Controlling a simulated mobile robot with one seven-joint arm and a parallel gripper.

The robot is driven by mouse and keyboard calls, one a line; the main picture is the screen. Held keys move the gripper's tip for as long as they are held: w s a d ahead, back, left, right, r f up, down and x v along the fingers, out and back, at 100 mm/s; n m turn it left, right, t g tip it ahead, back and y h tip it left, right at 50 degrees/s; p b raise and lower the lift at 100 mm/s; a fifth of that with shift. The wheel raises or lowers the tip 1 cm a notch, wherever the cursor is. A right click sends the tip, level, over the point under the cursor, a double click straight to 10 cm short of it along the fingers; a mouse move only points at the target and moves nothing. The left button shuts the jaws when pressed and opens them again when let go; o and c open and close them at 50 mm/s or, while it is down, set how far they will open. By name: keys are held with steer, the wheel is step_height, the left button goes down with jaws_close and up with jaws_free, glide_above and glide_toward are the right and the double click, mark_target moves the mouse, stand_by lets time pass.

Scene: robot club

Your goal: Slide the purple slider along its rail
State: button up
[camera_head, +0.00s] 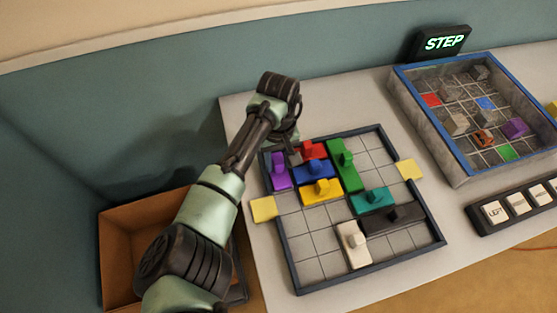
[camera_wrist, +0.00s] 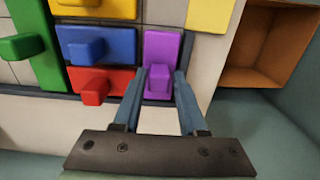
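The purple slider (camera_head: 279,177) lies in the back left corner of the framed sliding board (camera_head: 352,285), its long side running front to back. In the wrist view the purple slider (camera_wrist: 162,48) shows its raised knob between the two blue-grey fingers of my gripper (camera_wrist: 161,72). The fingers are apart, one on each side of the knob. A narrow gap seems to show beside it, and firm contact cannot be made out. In the head view my gripper (camera_head: 293,150) is at the board's back left edge, its fingers partly hidden.
Blue (camera_head: 316,173), red (camera_head: 312,150) and yellow (camera_head: 321,191) sliders sit right of the purple one. Bare cells (camera_head: 290,224) lie in front of it. A yellow tab (camera_head: 263,209) is at the left frame. An orange-brown open box (camera_head: 116,255) stands left of the table.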

step_height(320, 180, up, 7)
steer(key=p, duration=0.7)
steer(key=shift+d+p, duration=0.1)
steer(key=shift+p, duration=0.25)
